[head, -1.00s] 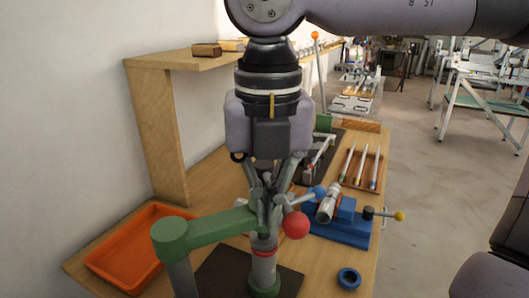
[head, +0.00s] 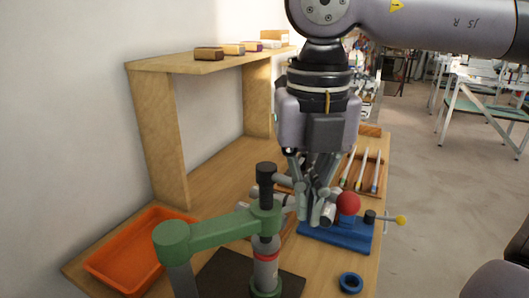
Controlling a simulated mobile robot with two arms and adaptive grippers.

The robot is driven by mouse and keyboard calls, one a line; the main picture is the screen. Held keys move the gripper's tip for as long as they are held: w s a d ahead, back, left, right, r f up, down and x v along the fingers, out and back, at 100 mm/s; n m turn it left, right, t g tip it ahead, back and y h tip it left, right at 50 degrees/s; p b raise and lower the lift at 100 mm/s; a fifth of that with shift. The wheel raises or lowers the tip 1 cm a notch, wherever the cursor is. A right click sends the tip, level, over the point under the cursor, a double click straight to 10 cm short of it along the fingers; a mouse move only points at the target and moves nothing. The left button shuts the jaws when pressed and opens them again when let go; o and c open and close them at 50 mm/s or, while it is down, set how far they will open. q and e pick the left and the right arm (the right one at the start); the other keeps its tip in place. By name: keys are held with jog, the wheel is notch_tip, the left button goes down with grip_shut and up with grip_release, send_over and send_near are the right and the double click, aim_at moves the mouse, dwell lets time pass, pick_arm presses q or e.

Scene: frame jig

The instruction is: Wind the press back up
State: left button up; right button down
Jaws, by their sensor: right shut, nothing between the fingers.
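The press stands at the front of the bench, with a green arm (head: 212,230), a black spindle (head: 266,185) rising above it and a grey ram (head: 265,270) with a red ring below. A grey bar reaches right from the spindle; a red ball (head: 348,203) shows to its right. My right gripper (head: 318,222) points down, shut and empty, just right of the spindle and left of the red ball. Its fingers hide part of the bar, so I cannot tell whether they touch it. My left gripper is not in view.
An orange tray (head: 135,252) lies left of the press. A blue vise (head: 335,237) with a yellow-tipped handle (head: 400,220) sits behind and right. A blue ring (head: 350,282) lies at front right. A wooden shelf (head: 158,130) stands along the wall.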

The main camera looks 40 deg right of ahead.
jog(key=d, duration=0.3)
jog(key=shift+d, duration=0.25)
jog(key=shift+a, duration=0.1)
jog(key=d, duration=0.1)
jog(key=w+d, duration=0.1)
jog(key=d, duration=0.2)
jog(key=shift+w+p, duration=0.3)
jog(key=shift+w, duration=0.1)
jog(key=shift+w+r, duration=0.1)
jog(key=w+d+p, duration=0.1)
jog(key=w+d, duration=0.1)
jog(key=w, duration=0.1)
jog(key=shift+d, duration=0.3)
